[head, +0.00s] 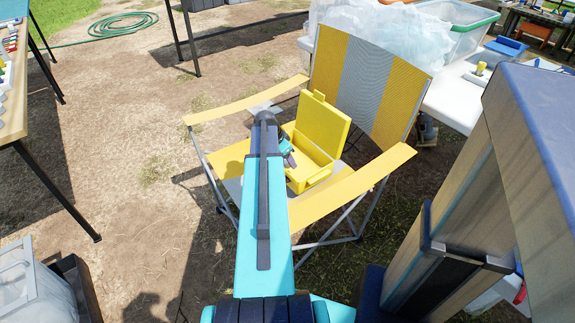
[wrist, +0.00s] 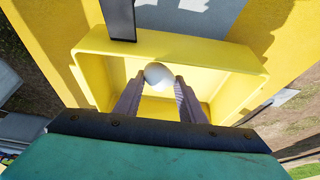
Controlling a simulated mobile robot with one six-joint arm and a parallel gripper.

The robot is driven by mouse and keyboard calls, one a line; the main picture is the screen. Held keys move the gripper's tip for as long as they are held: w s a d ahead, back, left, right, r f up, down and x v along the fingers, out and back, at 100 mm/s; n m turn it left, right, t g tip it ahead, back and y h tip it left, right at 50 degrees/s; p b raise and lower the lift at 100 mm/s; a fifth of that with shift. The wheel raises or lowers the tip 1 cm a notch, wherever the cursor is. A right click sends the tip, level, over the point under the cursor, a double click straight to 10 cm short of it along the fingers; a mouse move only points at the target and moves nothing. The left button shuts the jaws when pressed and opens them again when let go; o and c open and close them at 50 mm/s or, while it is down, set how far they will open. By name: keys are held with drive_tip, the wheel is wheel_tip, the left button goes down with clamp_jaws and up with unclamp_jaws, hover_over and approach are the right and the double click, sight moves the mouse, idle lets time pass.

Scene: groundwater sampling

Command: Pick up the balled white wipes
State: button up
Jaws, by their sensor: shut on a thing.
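The balled white wipes (wrist: 158,74) show in the wrist view as a small, round white lump between my fingertips. My gripper (wrist: 159,80) is shut on them. It is over the open yellow case (wrist: 215,52), with the wipes seen against its inside; I cannot tell whether they touch its floor. In the head view the yellow case (head: 311,172) sits on the seat of a folding chair with its lid up. My gripper (head: 287,152) reaches its left side there, and the wipes cannot be made out.
The yellow and grey folding chair (head: 371,77) has armrests on both sides of the case. A white table (head: 455,98) with a bin of clear plastic stands behind it at right. A wooden table (head: 10,110) is at left. Bare ground at left holds a green hose (head: 122,24).

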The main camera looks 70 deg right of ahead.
wheel_tip(320, 180, up, 6)
drive_tip(key=shift+f+p, duration=0.1)
drive_tip(key=shift+p, duration=0.3)
drive_tip(key=shift+w, duration=0.1)
idle(0.4)
